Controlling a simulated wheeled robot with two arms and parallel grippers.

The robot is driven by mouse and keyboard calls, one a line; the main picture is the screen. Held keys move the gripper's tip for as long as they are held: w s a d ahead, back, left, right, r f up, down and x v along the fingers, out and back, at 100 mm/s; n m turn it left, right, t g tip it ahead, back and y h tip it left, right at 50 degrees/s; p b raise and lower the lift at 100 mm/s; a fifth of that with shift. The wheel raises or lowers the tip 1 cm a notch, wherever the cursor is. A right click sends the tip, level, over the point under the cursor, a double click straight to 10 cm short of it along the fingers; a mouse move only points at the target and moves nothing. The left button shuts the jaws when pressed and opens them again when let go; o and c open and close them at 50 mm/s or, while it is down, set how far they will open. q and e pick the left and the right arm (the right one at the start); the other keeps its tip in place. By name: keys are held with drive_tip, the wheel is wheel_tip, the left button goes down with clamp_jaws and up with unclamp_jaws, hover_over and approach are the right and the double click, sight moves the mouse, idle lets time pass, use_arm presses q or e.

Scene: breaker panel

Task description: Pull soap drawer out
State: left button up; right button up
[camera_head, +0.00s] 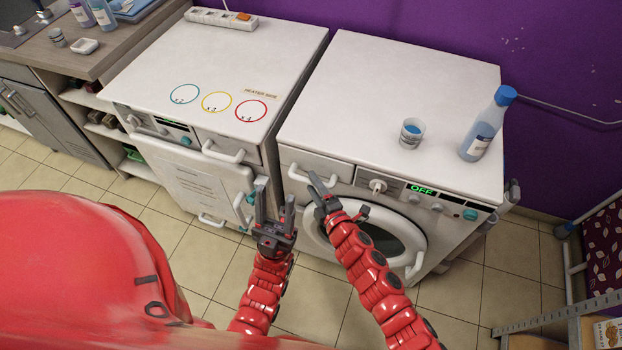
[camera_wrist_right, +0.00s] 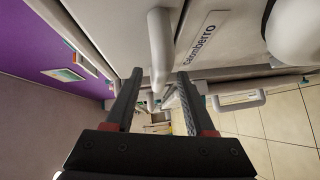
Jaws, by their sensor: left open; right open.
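The soap drawer (camera_head: 314,161) is at the upper left of the right washer's front. It looks shut, with a white bar handle (camera_head: 298,173). In the right wrist view a white handle (camera_wrist_right: 160,45) appears ahead, its lower end between my fingers in the picture; contact is not visible. My right gripper (camera_head: 336,194) is open just in front of and below the drawer; its fingers also show in the wrist view (camera_wrist_right: 160,90). My left gripper (camera_head: 274,207) is open and empty, to the left of the right one, in front of the gap between the machines.
The right washer (camera_head: 350,105) carries a cup (camera_head: 412,133) and a blue-capped bottle (camera_head: 483,128). A metal shelf (camera_head: 560,318) is lower right.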

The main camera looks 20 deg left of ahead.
drive_tip(key=shift+x, duration=1.05)
clamp_jaws()
idle(0.7)
